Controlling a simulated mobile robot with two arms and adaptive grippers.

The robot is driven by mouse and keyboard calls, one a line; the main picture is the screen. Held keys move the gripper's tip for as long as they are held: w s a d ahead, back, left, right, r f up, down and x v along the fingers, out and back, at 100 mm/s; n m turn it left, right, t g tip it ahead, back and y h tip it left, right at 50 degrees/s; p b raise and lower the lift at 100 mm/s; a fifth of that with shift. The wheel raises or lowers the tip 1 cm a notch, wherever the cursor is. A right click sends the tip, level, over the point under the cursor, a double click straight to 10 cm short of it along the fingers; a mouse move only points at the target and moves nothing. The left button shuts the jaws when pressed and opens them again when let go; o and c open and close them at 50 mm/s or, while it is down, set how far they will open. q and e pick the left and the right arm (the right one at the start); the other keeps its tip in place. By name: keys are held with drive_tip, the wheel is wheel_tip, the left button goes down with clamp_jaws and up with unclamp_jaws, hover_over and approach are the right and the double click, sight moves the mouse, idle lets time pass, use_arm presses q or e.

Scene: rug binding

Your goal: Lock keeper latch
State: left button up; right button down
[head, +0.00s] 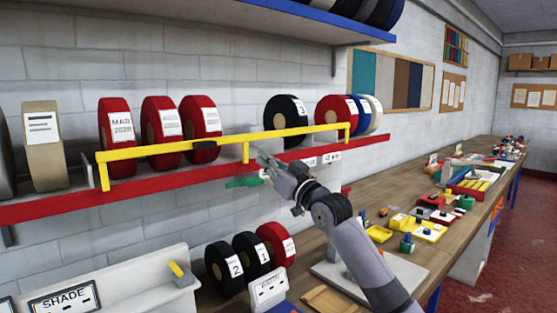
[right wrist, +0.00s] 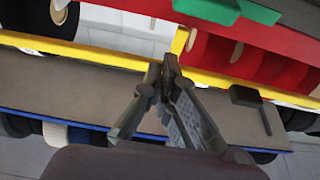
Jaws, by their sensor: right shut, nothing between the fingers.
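A yellow keeper bar (head: 215,140) runs along the front of the rolls on the red shelf (head: 70,207), with a yellow post (head: 246,153) near its middle. A green lever (head: 243,182) sticks out at the shelf's front edge below that post; green also shows in the right wrist view (right wrist: 256,10). A black grip (head: 204,145) sits on the bar and also shows in the right wrist view (right wrist: 246,96). My right gripper (head: 262,160) is shut and empty, close beside the post. In the right wrist view its fingertips (right wrist: 165,66) overlap the bar; contact cannot be told. My left gripper is out of view.
Several red rolls (head: 160,128) and a black roll (head: 285,119) stand behind the bar. A blue-edged shelf (head: 315,14) hangs above. Below are more rolls (head: 275,245) and a long wooden bench (head: 395,225) with coloured parts. Open air lies in front of the red shelf.

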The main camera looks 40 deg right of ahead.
sight(253, 182)
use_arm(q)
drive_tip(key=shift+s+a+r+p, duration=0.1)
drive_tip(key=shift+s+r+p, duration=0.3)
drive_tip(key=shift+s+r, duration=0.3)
use_arm(e)
wheel_tip(253, 182, down, 4)
drive_tip(key=shift+w+r, duration=0.1)
drive_tip(key=shift+w, duration=0.05)
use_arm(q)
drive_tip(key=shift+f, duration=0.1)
